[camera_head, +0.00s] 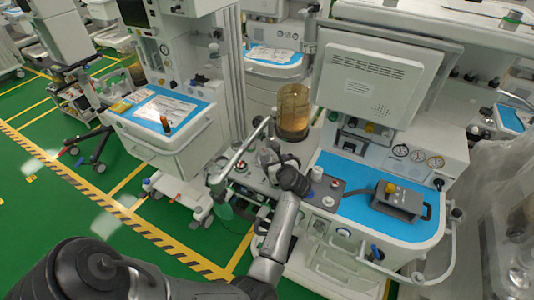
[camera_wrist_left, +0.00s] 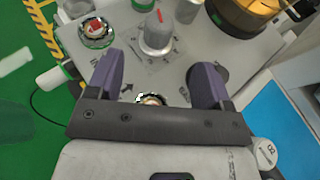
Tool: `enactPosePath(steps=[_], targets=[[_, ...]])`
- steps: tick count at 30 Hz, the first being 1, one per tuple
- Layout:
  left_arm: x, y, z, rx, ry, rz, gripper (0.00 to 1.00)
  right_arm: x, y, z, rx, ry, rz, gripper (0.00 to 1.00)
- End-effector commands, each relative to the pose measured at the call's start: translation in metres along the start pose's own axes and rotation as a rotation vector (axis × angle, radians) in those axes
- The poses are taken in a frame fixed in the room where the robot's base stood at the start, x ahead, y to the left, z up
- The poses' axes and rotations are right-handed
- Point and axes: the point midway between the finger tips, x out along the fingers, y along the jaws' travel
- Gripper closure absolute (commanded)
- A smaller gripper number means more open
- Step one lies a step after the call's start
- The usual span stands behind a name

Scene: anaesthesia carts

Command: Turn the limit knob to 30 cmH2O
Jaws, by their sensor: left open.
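The limit knob, taken to be the grey knob with a red pointer line (camera_wrist_left: 157,34), stands on a grey panel (camera_wrist_left: 70,75) in the left wrist view. A printed scale surrounds its base, too small to read. My left gripper (camera_wrist_left: 155,76) is open, with its two dark purple fingers spread on the near side of the knob. The knob is ahead of the fingertips, roughly centred, and not between them. In the head view my left gripper (camera_head: 270,152) is over the left part of the cart's worktop, and the knob cannot be made out there. My right gripper is not in view.
A red-centred dial (camera_wrist_left: 95,30) is left of the knob; another round fitting (camera_wrist_left: 150,99) lies between the fingers. An amber canister (camera_head: 292,112) stands behind the gripper. A blue mat (camera_head: 350,212) with a grey box (camera_head: 398,200) is to the right.

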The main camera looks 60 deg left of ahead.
Motion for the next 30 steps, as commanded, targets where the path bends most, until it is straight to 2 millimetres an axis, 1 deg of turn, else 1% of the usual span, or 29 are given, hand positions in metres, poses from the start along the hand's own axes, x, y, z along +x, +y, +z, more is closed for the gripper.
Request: enactPosePath(steps=[1,6,9,15,21,30], targets=[[0.011,0.000,0.000,0.001,-0.002,0.001,0.26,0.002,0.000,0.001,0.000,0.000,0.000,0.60],[0.044,0.000,0.000,0.001,-0.001,0.001,0.26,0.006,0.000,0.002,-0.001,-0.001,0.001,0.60],[0.060,0.000,0.000,0.001,-0.003,0.000,0.26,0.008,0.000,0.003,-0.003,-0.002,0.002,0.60],[0.086,-0.001,0.000,-0.001,-0.001,-0.001,0.26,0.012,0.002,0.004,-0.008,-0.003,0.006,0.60],[0.099,-0.001,0.000,0.000,-0.001,-0.002,0.26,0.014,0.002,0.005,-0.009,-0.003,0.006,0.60],[0.102,-0.001,0.000,-0.001,0.000,-0.002,0.26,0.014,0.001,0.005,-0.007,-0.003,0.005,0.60]])
